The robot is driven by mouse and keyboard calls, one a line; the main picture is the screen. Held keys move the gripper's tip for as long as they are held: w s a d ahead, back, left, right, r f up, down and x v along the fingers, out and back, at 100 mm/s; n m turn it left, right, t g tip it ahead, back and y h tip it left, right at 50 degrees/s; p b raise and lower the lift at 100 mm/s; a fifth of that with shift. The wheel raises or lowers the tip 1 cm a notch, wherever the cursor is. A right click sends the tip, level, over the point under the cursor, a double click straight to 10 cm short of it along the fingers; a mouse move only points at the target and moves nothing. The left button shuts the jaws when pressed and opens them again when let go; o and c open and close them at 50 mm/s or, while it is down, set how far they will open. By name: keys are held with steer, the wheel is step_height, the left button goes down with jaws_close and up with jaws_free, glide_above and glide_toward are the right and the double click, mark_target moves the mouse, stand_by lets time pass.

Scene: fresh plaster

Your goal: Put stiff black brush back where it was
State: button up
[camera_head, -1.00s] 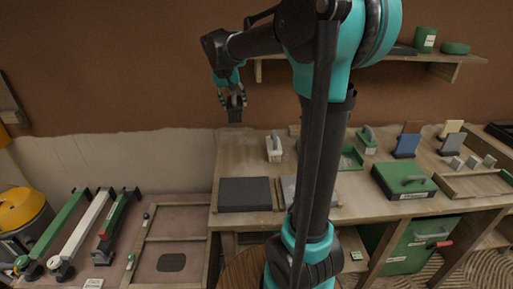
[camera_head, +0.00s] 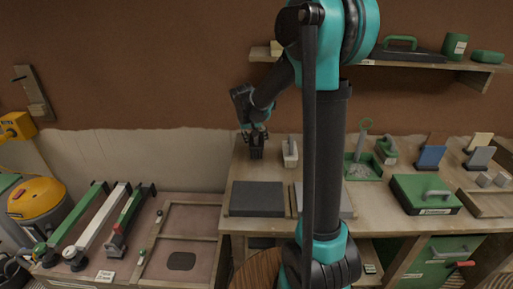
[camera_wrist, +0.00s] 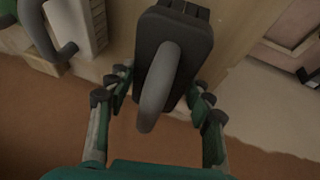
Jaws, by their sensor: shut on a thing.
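The stiff black brush (camera_wrist: 190,38), a dark block with a grey loop handle, is in my gripper (camera_wrist: 158,100) in the wrist view. The fingers stand on both sides of the handle. In the head view the brush (camera_head: 256,153) hangs upright below my gripper (camera_head: 255,134), at the back left of the wooden workbench (camera_head: 268,170). I cannot tell whether its bottom touches the bench top. A pale brush-like tool (camera_head: 290,152) stands just right of it, with a gap; it also shows at upper left in the wrist view (camera_wrist: 78,22).
A dark flat slab (camera_head: 257,199) lies in front of the brush. A green tray (camera_head: 362,170), a green hand tool (camera_head: 387,150) and a green case (camera_head: 425,194) are farther right. A shelf (camera_head: 400,62) hangs above. The bench's left end is close to the brush.

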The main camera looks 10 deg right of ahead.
steer(key=shift+f, duration=1.95)
steer(key=o, duration=1.3)
steer(key=shift+f, duration=0.1)
steer(key=v, duration=1.2)
